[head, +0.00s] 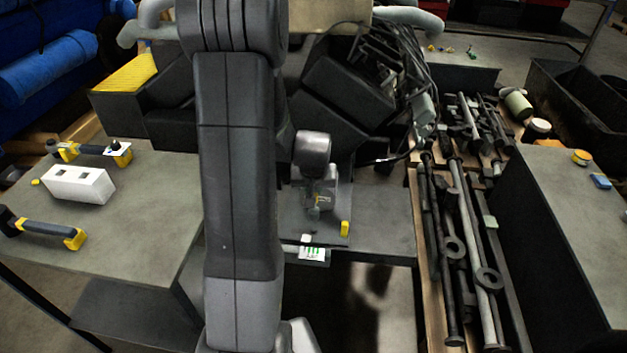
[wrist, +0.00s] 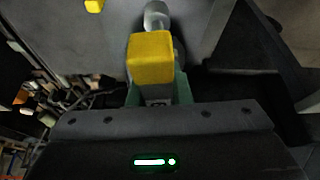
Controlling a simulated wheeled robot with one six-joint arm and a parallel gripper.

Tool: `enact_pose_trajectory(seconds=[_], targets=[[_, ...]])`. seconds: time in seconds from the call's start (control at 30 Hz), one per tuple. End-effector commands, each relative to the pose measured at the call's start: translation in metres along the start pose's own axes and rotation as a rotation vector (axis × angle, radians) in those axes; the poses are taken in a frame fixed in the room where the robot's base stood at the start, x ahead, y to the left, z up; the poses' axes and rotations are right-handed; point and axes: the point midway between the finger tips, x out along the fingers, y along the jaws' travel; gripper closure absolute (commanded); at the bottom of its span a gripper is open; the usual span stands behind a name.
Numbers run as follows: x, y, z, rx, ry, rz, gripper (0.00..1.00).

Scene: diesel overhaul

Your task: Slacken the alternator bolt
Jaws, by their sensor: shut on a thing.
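My gripper (wrist: 158,92) shows in the wrist view with its green fingers shut on a yellow block-shaped part (wrist: 150,57), perhaps a tool's handle. A grey rounded piece (wrist: 157,16) shows just beyond the yellow part. I cannot tell whether it belongs to the held thing or to the plate below. In the head view my gripper (head: 318,192) is small and dark, above a grey plate (head: 290,226) on the middle bench. I cannot make out the alternator bolt for certain in either view.
A small yellow block (head: 345,229) stands on the plate. The left table (head: 140,215) holds a white block (head: 78,184) and yellow-and-dark tools (head: 48,230). A rack of long bars (head: 462,250) lies to the right. Loose cables (head: 395,55) hang behind.

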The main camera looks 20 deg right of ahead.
Motion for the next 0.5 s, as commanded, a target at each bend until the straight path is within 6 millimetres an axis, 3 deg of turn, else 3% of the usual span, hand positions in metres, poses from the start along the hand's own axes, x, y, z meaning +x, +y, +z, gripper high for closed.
enact_pose_trajectory(seconds=[0.5], targets=[[0.0107,0.0013,0.0035,0.234,0.003,0.097,1.0]])
